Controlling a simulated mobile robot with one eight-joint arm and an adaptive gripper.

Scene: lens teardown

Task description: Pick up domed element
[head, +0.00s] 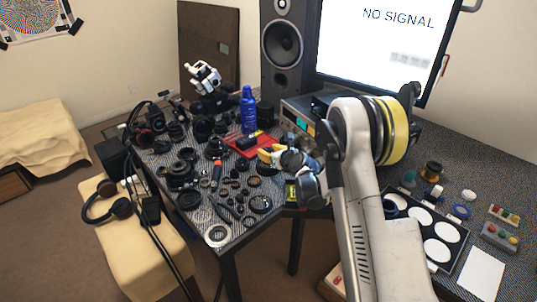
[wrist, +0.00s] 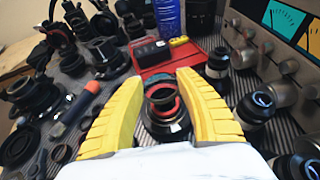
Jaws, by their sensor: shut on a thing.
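My gripper (wrist: 163,88) has its two yellow fingers on either side of a small dark round part with a reddish rim, which I take to be the domed element (wrist: 161,97). The fingers are shut on it, though their contact with it is partly hidden. Its dome shape is not clear from this angle. A wider dark ring-shaped part (wrist: 168,128) shows directly below it. In the head view my gripper (head: 267,155) is over the right part of the cluttered table, and the held part cannot be made out.
A red tray (wrist: 150,54) with a black box lies just beyond, and a blue bottle (head: 248,110) stands behind it. Dark lens parts (wrist: 218,64) stand close on the right. An orange-and-black tool (wrist: 82,103) lies left. An amplifier (head: 300,118) borders the right.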

